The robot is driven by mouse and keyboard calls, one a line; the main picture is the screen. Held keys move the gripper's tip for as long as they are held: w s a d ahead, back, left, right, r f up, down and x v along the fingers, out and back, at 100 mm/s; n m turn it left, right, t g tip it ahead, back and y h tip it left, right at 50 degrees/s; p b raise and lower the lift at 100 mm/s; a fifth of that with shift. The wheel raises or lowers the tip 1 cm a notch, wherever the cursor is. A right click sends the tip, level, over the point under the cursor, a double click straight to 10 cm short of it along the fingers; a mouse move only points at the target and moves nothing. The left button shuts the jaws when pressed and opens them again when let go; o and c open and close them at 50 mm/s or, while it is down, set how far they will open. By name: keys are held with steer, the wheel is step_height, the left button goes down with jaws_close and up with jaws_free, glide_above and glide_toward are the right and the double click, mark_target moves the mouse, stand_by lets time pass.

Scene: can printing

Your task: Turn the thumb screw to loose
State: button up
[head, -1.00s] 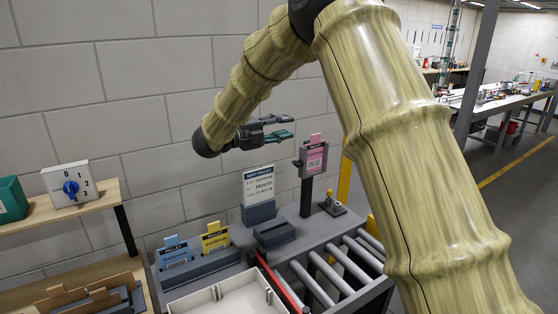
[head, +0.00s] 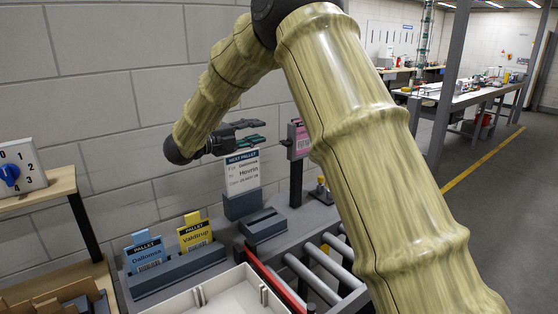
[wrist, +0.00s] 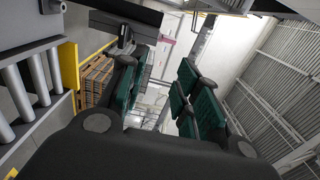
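I cannot make out the thumb screw for certain in either view. A dark post (head: 296,184) carries a holder with a pink card (head: 301,138), just right of my gripper in the head view.
A white "Next pallet" sign (head: 241,172) stands below my gripper. Blue (head: 146,254) and yellow (head: 195,233) pallet cards stand in a grey rack. Metal rollers (head: 338,249) and a white tray (head: 225,292) are in front. A blue dial (head: 9,174) is at far left.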

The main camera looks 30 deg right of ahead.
steer(key=b, duration=0.5)
glide_toward(283, 144)
steer(key=a, duration=0.1)
steer(key=d, duration=0.3)
steer(key=d+p, duration=0.1)
steer(key=d, duration=0.3)
steer(key=w+d+p, duration=0.1)
steer(key=d, duration=0.2)
steer(key=shift+d, duration=0.25)
steer(key=shift+c, duration=0.4)
jaws_close()
